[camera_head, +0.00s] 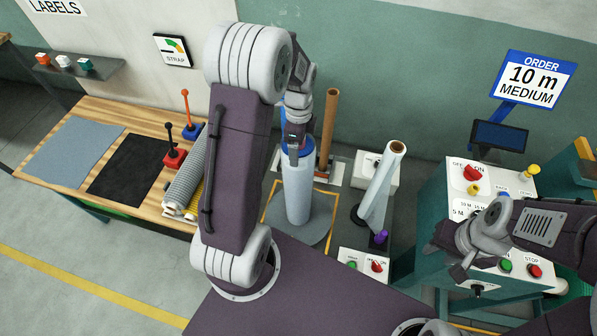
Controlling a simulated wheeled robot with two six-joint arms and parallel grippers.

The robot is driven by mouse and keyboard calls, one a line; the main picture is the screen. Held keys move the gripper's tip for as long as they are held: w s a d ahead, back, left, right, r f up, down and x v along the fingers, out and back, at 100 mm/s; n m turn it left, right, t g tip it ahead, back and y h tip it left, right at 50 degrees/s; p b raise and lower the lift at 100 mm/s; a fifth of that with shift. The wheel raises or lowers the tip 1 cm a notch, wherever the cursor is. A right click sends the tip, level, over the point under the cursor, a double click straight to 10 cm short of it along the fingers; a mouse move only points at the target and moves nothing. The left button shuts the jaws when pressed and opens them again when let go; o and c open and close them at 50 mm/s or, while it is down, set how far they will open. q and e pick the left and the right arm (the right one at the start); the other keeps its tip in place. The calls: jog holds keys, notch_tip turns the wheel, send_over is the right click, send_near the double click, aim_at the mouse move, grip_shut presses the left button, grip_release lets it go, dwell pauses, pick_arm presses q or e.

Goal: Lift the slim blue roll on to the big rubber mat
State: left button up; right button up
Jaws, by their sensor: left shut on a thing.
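The slim blue roll (298,195) stands upright above a round grey turntable (322,222), its lower part pale as if wrapped. I cannot tell whether its foot touches the turntable. My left gripper (296,150) is shut on its blue top end. Two mats lie flat on the wooden table (140,114) at the left: a grey-blue one (70,150), which looks the larger, and a black one (128,168). I cannot tell which is rubber. Both look bare. My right gripper (462,270) is at the right, in front of the control cabinet; its fingers are unclear.
A brown tube (328,125) and a film roll (382,185) stand beside the turntable. A control cabinet (435,215) is at the right.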

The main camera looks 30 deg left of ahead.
pick_arm(q)
notch_tip(320, 180, up, 18)
jog(key=p, duration=0.7)
dwell(0.5)
jog(key=shift+w, duration=0.15)
jog(key=shift+f, duration=0.1)
dwell(0.4)
